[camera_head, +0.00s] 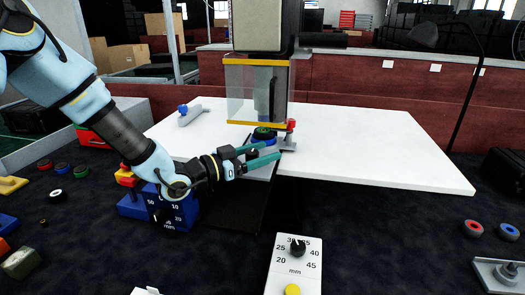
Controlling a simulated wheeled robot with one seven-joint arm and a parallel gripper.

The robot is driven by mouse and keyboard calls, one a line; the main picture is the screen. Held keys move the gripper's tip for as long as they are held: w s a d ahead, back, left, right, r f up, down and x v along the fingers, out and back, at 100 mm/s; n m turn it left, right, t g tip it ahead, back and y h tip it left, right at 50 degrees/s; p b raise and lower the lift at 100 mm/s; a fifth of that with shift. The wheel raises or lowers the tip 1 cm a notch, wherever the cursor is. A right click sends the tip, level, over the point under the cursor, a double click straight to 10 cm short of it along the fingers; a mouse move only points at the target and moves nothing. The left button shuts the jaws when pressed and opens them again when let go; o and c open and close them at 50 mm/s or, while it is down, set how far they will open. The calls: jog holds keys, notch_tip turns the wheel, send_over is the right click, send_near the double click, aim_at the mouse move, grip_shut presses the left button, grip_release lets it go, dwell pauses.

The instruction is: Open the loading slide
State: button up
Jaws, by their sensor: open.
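What looks like the loading slide (288,146) is a grey piece at the foot of the press, with a red-topped knob (291,125) at its right side. A round blue part with a dark green top (264,133) sits there beneath the press's clear guard (240,95). My gripper (268,152), with teal fingers, reaches in from the left. Its fingers are apart and point right, just in front of the round part and near the knob's base. The fingers and arm hide part of the slide. I cannot tell whether the fingers touch it.
A white tabletop (380,150) spreads behind and to the right, mostly clear. A blue dial box (175,212) stands below my arm. A white dial panel (294,265) is in front. Small coloured rings and parts lie on the dark surface at both sides.

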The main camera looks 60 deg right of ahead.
jog(key=shift+c, duration=0.3)
grip_shut()
dwell(1.1)
